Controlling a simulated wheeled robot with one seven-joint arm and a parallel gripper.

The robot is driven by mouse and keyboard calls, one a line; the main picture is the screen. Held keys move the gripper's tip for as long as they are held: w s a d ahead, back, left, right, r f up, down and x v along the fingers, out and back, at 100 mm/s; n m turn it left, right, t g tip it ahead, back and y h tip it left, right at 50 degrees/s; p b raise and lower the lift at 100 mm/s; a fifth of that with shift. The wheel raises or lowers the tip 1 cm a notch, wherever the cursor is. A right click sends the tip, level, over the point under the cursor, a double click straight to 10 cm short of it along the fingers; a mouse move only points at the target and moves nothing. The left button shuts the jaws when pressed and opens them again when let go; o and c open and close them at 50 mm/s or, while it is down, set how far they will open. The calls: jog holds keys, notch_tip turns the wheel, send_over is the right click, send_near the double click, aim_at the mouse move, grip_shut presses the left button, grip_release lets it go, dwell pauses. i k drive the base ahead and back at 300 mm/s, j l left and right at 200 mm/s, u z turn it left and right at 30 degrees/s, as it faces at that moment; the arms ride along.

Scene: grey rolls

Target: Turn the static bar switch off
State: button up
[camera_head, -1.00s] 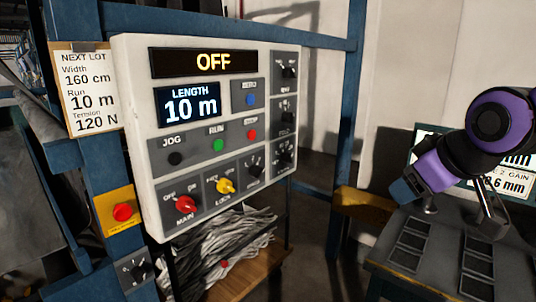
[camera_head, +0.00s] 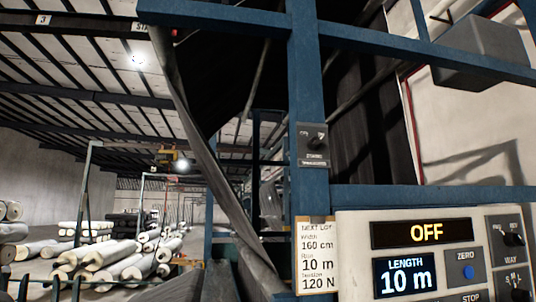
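A small dark switch box (camera_head: 312,145) with a knob is mounted on the blue upright post (camera_head: 306,60), above the control panel. Its label is too small to read with certainty, and the knob's setting is hard to make out. The light grey control panel (camera_head: 356,236) at the lower right shows OFF in yellow and LENGTH 10 m. Its lower part is cut off by the frame's bottom edge. My gripper is not in view.
A lot card (camera_head: 316,258) hangs left of the panel. A blue crossbeam (camera_head: 430,197) runs just above the panel, and another beam (camera_head: 215,16) crosses the top. Dark sheet material hangs behind the post. Several fabric rolls (camera_head: 115,255) lie on the floor at far left.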

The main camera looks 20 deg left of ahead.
aim_at(314, 143)
jog(key=u, duration=0.95)
